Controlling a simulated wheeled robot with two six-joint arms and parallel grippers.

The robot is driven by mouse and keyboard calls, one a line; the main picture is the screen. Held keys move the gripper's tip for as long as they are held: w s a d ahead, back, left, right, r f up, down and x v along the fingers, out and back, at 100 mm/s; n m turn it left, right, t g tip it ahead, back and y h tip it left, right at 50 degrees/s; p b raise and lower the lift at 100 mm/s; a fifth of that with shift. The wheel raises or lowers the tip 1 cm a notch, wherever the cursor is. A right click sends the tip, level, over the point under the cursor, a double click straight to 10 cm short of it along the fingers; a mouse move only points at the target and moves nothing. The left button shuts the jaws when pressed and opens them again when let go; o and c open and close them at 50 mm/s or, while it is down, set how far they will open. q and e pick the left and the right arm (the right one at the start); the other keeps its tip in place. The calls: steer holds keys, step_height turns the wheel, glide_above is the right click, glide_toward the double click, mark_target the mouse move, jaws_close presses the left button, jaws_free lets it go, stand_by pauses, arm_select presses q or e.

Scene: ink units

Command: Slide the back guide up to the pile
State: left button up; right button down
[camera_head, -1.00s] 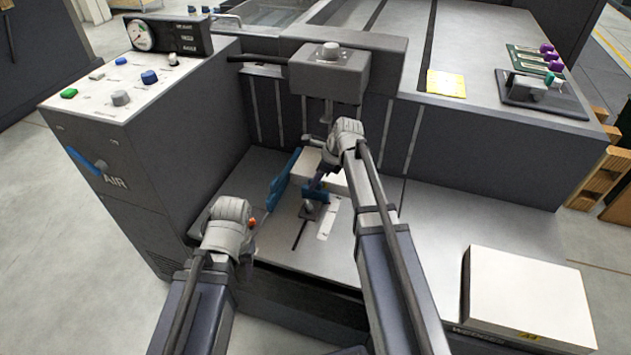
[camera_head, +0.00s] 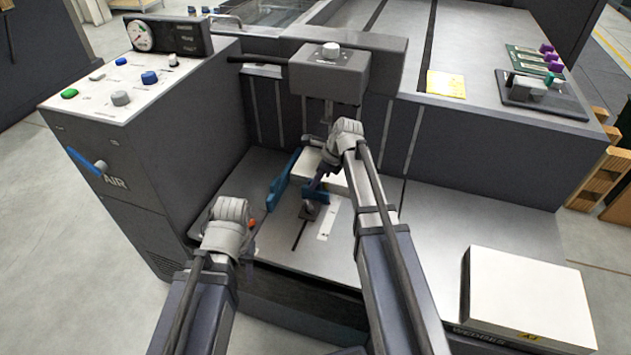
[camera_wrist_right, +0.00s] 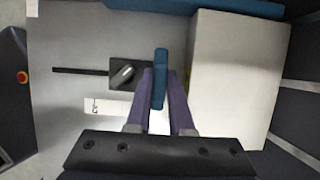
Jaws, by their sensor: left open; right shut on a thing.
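The back guide (camera_wrist_right: 161,66) is a narrow blue upright plate beside a dark block with a grey knob, on a slot in the metal table. My right gripper (camera_wrist_right: 160,88) is shut on it, with a purple finger on each side. The pile (camera_wrist_right: 238,70) is a white block to the right of the guide in the right wrist view, with a narrow gap between them. In the head view the pile (camera_head: 310,160) is partly hidden by my right arm and right gripper (camera_head: 318,186). My left gripper (camera_head: 240,240) is off to the left, empty; its fingers are hard to make out.
A longer blue side guide (camera_head: 283,184) stands along the pile's side. A grey box with a knob (camera_head: 330,68) overhangs the pile. The AIR control cabinet (camera_head: 150,150) is at left, and a wrapped white stack (camera_head: 525,295) lies at front right.

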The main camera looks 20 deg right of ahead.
stand_by(0.4)
steer(key=w+d, duration=0.2)
steer(key=w, duration=0.1)
steer(key=shift+w+d, duration=0.1)
steer(key=shift+w, duration=0.05)
steer(key=c, duration=0.8)
jaws_free()
steer(key=shift+r, duration=0.25)
steer(key=s+d+p, duration=0.1)
steer(key=s+d, duration=0.6)
steer(key=d, duration=0.3)
steer(key=shift+d+r, duration=0.15)
steer(key=shift+r, duration=0.15)
